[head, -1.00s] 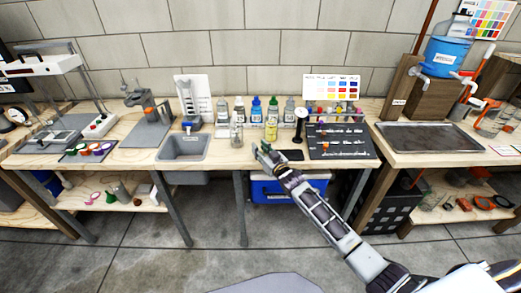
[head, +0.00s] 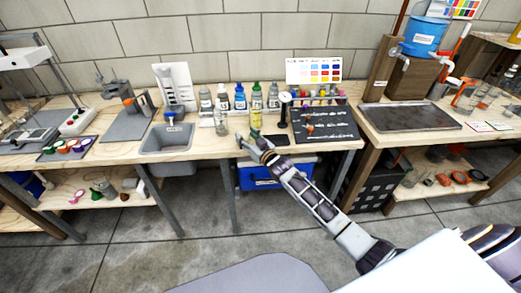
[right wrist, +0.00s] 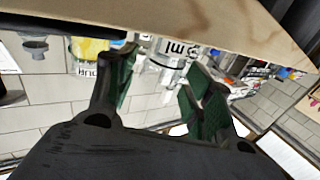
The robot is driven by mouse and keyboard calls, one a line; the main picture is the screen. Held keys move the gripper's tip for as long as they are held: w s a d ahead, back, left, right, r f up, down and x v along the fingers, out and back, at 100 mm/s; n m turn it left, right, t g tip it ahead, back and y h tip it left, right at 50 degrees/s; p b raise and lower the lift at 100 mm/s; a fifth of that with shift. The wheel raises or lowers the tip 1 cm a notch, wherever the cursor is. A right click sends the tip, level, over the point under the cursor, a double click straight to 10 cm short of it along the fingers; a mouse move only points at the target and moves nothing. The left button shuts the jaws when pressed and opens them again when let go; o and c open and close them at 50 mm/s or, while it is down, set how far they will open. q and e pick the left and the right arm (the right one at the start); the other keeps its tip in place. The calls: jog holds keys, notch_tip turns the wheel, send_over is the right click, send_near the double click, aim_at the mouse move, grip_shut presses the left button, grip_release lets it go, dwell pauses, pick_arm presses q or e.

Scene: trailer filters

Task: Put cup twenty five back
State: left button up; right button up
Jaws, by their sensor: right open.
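A small clear container (head: 221,123) stands near the bench's front edge, left of the yellow bottle (head: 256,117). My right gripper (head: 243,142) is at the front edge of the bench, just right of and in front of this container. In the right wrist view, which is upside down, my right gripper (right wrist: 158,95) is open. A clear container with "ml" printed on it (right wrist: 176,50) shows between and beyond its fingers; I cannot read its number or tell if the fingers touch it. My left gripper is not in view.
Several bottles, including a blue one (head: 240,98), stand behind the clear container. A grey sink (head: 168,138) is at left. A dark board with small parts (head: 325,125) lies at right. A blue cooler (head: 255,178) sits under the bench. A shallow tray (head: 410,117) is further right.

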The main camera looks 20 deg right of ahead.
jog(key=shift+v, duration=3.1)
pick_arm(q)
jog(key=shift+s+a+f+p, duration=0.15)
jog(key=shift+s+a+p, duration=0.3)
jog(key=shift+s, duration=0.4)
pick_arm(e)
send_near(248, 137)
jog(key=shift+s, duration=0.35)
